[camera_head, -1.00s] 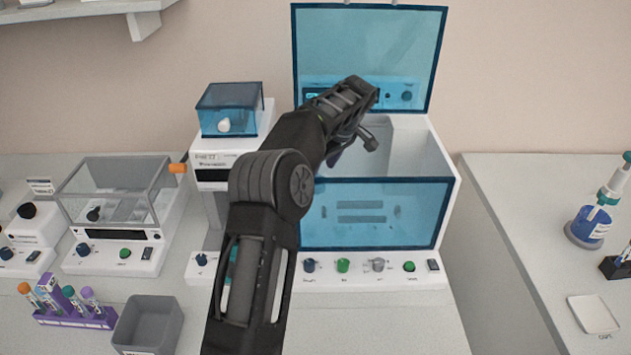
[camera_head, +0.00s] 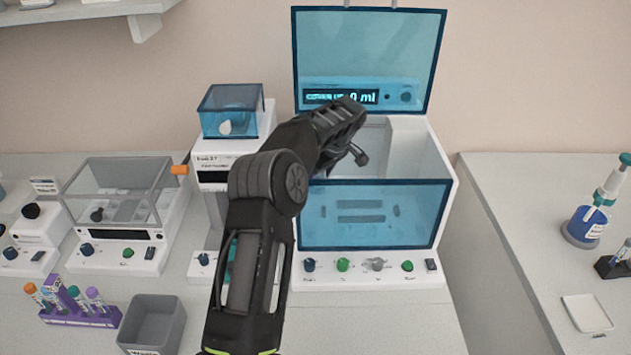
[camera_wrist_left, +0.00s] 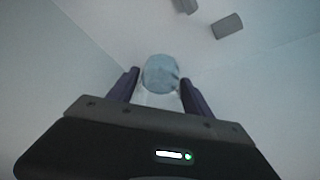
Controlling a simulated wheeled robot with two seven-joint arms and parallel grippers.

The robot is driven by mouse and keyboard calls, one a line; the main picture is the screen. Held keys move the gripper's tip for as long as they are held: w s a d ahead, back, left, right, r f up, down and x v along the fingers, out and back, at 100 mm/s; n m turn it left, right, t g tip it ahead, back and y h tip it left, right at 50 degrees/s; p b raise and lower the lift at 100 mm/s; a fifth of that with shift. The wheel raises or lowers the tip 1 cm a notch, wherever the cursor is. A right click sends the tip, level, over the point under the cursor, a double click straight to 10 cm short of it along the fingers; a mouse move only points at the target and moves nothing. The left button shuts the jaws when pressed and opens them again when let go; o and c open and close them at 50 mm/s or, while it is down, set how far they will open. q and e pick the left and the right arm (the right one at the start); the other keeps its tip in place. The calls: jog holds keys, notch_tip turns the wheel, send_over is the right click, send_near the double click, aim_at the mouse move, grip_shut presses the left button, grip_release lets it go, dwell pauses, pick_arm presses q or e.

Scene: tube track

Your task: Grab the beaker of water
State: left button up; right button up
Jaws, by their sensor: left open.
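My left gripper (camera_head: 352,155) reaches down into the open top of a white machine with a blue see-through front. In the left wrist view its two dark fingers (camera_wrist_left: 160,84) stand open on either side of a clear beaker. The beaker (camera_wrist_left: 161,72) shows a round, pale blue water surface between the fingertips. I cannot tell whether the fingers touch it. In the head view the beaker cannot be made out behind the gripper and the machine's front. My right gripper is not in view.
The machine's blue front panel (camera_head: 420,215) and walls surround the gripper closely. Its raised blue lid (camera_head: 370,45) stands behind. A blue-topped device (camera_head: 230,112) stands to the left. A grey bin (camera_head: 152,325) and tube rack (camera_head: 85,316) are at front left.

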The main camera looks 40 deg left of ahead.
pick_arm(q)
jog(key=c, duration=1)
jog(key=shift+r, duration=0.2)
jog(key=shift+r, duration=0.55)
notch_tip(320, 180, up, 12)
jog(key=p, duration=0.3)
jog(key=s+d+f+b, duration=0.1)
jog(key=d+b, duration=0.2)
jog(key=d, duration=1.5)
jog(key=shift+s+f, duration=0.2)
jog(key=shift+s, duration=0.1)
